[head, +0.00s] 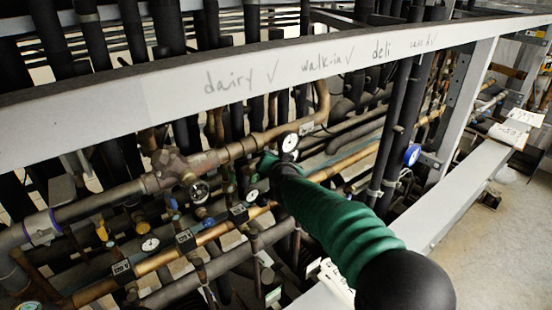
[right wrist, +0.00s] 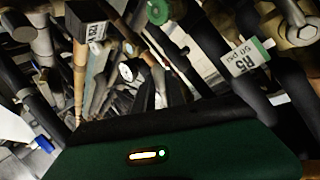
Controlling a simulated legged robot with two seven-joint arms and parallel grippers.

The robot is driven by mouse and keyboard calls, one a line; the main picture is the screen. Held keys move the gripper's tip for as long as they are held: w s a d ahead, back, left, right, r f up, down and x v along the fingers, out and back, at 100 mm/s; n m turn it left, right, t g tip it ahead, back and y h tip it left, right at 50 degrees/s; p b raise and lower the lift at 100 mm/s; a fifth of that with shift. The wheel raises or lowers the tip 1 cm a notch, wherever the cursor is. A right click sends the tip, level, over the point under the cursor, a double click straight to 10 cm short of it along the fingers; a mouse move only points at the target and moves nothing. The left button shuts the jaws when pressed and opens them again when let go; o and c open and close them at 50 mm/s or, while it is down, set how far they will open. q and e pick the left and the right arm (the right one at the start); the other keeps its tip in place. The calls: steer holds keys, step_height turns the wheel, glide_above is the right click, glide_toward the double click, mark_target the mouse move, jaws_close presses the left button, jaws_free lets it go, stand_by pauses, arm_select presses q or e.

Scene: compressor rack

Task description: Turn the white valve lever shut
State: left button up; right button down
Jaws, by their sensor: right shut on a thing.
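My right arm reaches in from the lower right in its green sleeve. My right gripper (head: 268,162) is among the pipes just below a round white gauge (head: 289,142). In the right wrist view its dark fingers (right wrist: 159,98) are close together, with a small pale piece between them. I take this piece to be the white valve lever (right wrist: 158,101); most of it is hidden by the fingers and the gripper body. Its exact angle cannot be told. My left gripper is not in view.
A white beam (head: 240,80) with handwriting crosses above the pipes. A copper pipe with a brass fitting (head: 178,168) and several gauges lies left of the gripper. A tagged part (right wrist: 245,62) and a green round part (right wrist: 158,12) show in the wrist view.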

steer(key=shift+f, duration=0.1)
stand_by(0.3)
steer(key=c, duration=1.5)
jaws_free()
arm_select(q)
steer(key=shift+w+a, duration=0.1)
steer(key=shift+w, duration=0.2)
arm_select(e)
steer(key=shift+o, duration=0.6)
steer(key=shift+w+a, duration=0.15)
steer(key=shift+w, duration=0.1)
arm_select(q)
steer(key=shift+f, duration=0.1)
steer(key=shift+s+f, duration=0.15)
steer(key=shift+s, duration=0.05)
arm_select(e)
steer(key=v, duration=1.6)
steer(key=shift+s, duration=0.3)
steer(key=shift+w, duration=0.1)
